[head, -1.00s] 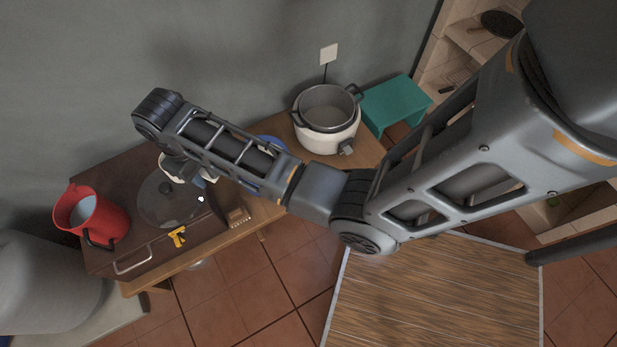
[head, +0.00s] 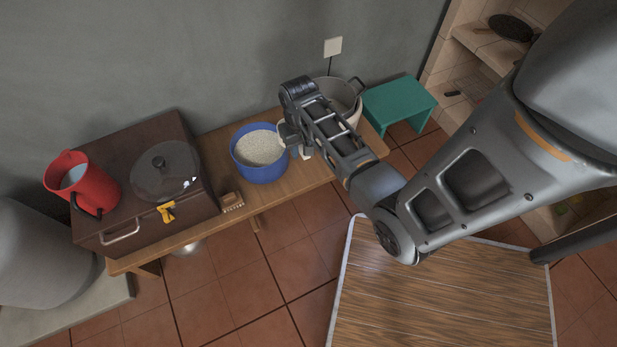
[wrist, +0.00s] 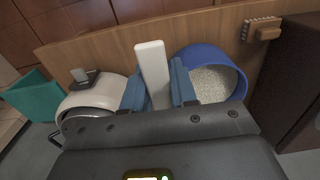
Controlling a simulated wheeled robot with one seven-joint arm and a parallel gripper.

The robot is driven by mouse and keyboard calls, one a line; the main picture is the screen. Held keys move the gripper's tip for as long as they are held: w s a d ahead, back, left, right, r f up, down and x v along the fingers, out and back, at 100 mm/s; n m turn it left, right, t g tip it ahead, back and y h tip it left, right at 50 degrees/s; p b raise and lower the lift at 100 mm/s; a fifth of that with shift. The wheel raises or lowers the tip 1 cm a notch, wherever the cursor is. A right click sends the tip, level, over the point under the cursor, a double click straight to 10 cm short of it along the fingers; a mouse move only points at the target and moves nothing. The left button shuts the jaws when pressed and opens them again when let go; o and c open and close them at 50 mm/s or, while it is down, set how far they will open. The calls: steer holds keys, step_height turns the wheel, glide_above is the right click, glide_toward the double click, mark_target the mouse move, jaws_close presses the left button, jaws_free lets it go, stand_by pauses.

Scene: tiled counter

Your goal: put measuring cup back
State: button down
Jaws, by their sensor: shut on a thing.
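My gripper (wrist: 159,88) is shut on a white handle (wrist: 151,62), which looks like the measuring cup's; the handle stands between the blue fingers in the wrist view. The cup's bowl is hidden there. In the head view my gripper (head: 291,143) hangs between the blue bowl and the rice cooker, largely covered by my arm. The blue bowl (head: 262,172) holds pale grains and also shows right of the fingers in the wrist view (wrist: 240,76). The white rice cooker (wrist: 88,98) is left of the fingers there; in the head view its pot (head: 343,93) is partly behind my arm.
A dark brown box (head: 115,221) on the left of the wooden bench carries a glass lid (head: 150,182) and a red jug (head: 88,190). A small wooden brush (head: 232,202) lies beside the box. A teal stool (head: 398,98) stands right of the bench.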

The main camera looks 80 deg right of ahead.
steer(key=s+d+f+m+b, duration=0.1)
steer(key=s+d+f+m, duration=0.1)
steer(key=s+f, duration=0.35)
steer(key=s+d+f+m+b, duration=0.1)
steer(key=s+d+f+m, duration=0.15)
steer(key=s, duration=0.55)
steer(key=w+a+f+b, duration=0.5)
steer(key=w+f, duration=0.5)
steer(key=shift+a, duration=0.35)
steer(key=shift+f, duration=0.1)
steer(key=c, duration=0.9)
jaws_free()
